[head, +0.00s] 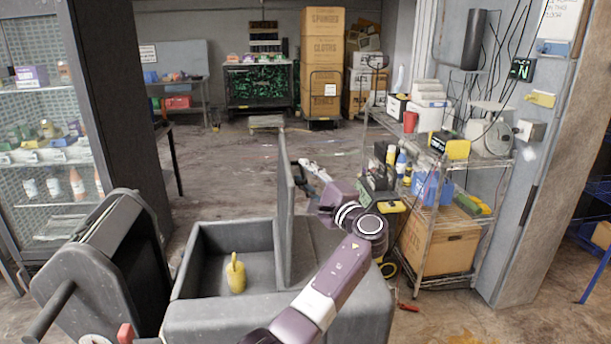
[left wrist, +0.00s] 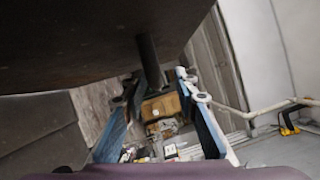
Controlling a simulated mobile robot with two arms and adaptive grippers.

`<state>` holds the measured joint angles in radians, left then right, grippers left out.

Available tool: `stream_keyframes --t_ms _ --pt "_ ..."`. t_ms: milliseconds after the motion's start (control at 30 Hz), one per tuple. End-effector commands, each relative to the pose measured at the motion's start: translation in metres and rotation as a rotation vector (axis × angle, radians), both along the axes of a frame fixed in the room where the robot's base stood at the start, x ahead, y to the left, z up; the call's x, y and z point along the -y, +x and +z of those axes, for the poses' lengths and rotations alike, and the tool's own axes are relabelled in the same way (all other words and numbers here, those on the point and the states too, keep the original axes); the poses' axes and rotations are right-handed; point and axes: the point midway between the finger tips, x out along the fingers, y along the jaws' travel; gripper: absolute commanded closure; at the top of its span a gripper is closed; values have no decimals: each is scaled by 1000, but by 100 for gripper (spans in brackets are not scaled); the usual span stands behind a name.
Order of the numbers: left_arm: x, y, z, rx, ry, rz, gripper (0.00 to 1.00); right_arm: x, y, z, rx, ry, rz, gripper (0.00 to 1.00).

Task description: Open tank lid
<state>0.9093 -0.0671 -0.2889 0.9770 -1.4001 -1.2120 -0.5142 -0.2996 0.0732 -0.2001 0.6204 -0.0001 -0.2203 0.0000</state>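The grey tank (head: 215,240) stands open in the head view, low and in the middle. Its lid (head: 286,205) stands about upright, seen nearly edge-on; its dark face (left wrist: 90,40) fills the top of the left wrist view. A dark handle bar (left wrist: 150,62) sticks out from the lid. My left gripper (head: 305,164) is just right of the lid's upper part. In the left wrist view its fingers (left wrist: 158,82) are apart, with the bar's end between or near the tips; contact cannot be told. My right gripper is not in view.
A yellow object (head: 235,272) sits inside the tank. A dark grey machine with a bar (head: 105,260) stands at left. A loaded wire shelf cart (head: 440,210) stands right, beyond my arm. The floor behind the tank is mostly clear.

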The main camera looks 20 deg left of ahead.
Motion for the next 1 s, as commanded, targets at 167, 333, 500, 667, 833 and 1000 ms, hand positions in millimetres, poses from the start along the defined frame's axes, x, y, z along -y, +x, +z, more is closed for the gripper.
stream_keyframes --t_ms 167,333,500,667,833,1000 --pt "1 -1 -2 -2 -2 1 73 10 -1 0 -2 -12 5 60" --pt "17 -11 -5 -3 -2 -1 73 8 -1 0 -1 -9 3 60" --pt "46 -32 -10 -2 -4 -2 73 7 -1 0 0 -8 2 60" --pt "72 -51 -14 -2 -3 -2 73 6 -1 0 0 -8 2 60" --pt "90 -64 -16 -2 -1 -1 73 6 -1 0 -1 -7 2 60" --pt "97 -69 -16 -2 -1 1 73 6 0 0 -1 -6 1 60"
